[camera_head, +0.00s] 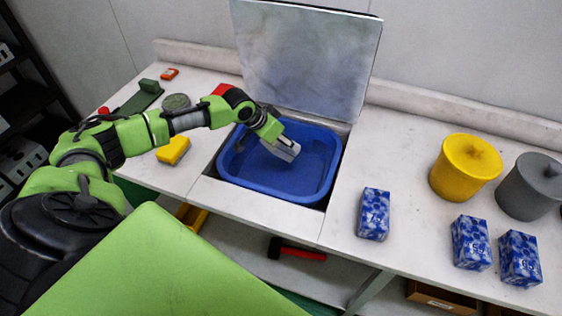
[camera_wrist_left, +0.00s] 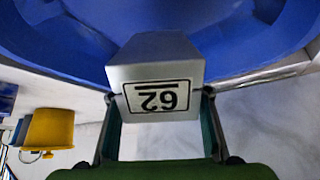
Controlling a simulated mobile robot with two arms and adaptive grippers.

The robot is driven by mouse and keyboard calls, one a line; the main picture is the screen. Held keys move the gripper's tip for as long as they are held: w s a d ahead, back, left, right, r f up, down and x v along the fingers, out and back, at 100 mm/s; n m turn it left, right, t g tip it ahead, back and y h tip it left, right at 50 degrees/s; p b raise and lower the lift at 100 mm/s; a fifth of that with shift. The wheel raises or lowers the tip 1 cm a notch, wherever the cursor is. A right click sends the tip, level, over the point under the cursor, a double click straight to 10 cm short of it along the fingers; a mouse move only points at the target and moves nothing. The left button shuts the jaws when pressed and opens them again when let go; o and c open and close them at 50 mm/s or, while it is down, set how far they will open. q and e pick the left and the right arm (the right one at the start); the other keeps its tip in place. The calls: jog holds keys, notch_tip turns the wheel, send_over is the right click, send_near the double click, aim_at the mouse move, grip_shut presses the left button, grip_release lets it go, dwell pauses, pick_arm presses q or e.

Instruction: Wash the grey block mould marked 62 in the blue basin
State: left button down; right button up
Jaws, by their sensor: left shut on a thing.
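The grey block mould marked 62 (camera_head: 286,150) is held by my left gripper (camera_head: 277,142) over the blue basin (camera_head: 313,196). In the left wrist view the mould (camera_wrist_left: 155,62) shows its 62 label upside down, with the gripper fingers (camera_wrist_left: 158,135) on either side of it. The basin (camera_wrist_left: 60,45) fills the upper part of that view. The mould appears tilted, within the basin's outline; I cannot tell whether it touches the water or the basin's floor. My right gripper is not in view.
A raised grey lid panel (camera_head: 305,55) stands behind the basin. Right of it are blue patterned blocks (camera_head: 373,214), a yellow lidded pot (camera_head: 465,168) and a grey lidded pot (camera_head: 532,187). A yellow block (camera_head: 173,150) lies at left.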

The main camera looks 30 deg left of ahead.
pick_arm(q)
jog(key=shift+w+r+p, duration=0.1)
jog(key=shift+r+p, duration=3.4)
jog(key=shift+r, duration=0.55)
notch_tip(320, 180, up, 4)
jog(key=p, duration=0.4)
